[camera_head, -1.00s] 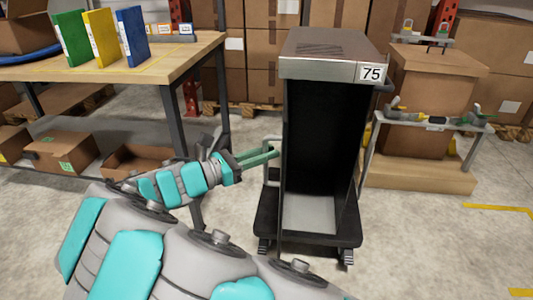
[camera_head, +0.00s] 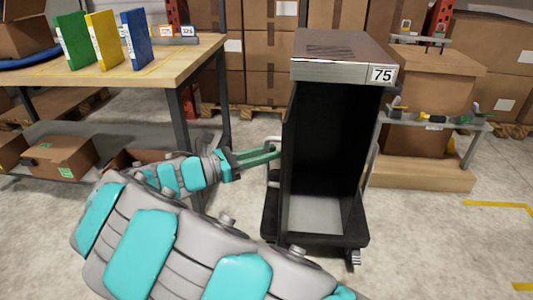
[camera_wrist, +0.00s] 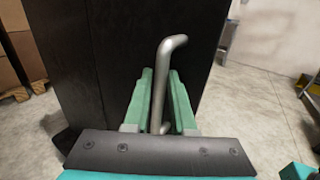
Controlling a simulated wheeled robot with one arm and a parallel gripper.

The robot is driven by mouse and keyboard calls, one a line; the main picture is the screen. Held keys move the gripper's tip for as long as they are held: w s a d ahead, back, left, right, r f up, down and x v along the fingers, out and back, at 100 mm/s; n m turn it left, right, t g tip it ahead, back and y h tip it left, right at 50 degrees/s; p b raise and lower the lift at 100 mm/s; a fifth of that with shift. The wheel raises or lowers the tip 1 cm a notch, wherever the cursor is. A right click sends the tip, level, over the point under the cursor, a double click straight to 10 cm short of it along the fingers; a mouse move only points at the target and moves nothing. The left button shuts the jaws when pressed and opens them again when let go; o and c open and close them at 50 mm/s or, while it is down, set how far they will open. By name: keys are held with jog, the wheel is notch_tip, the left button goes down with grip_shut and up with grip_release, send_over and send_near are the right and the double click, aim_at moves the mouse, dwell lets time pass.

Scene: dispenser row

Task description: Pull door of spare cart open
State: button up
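The spare cart (camera_head: 328,70) is a tall dark cart with a grey top and a "75" label, standing right of centre. Its front is open onto a black, empty-looking inside. A dark door panel (camera_head: 287,160) stands at its left edge, seen nearly edge-on. In the wrist view the black door (camera_wrist: 100,60) fills the upper middle, with a bent metal handle (camera_wrist: 168,75) on its face. My gripper (camera_head: 278,151) reaches the door from the left. Its green fingers (camera_wrist: 161,75) lie on both sides of the handle and look closed on it, with the contact partly hidden.
A wooden table (camera_head: 150,65) with upright binders stands left, with boxes (camera_head: 60,160) on its lower shelf. A low rack (camera_head: 440,125) and a large carton (camera_head: 430,75) stand right of the cart. Bare floor (camera_head: 420,240) lies in front and to the right.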

jog(key=o, duration=0.3)
jog(key=shift+a, duration=0.1)
jog(key=v, duration=0.7)
jog(key=shift+s+a+b, duration=0.2)
jog(key=shift+a+b, duration=0.1)
jog(key=shift+a, duration=0.15)
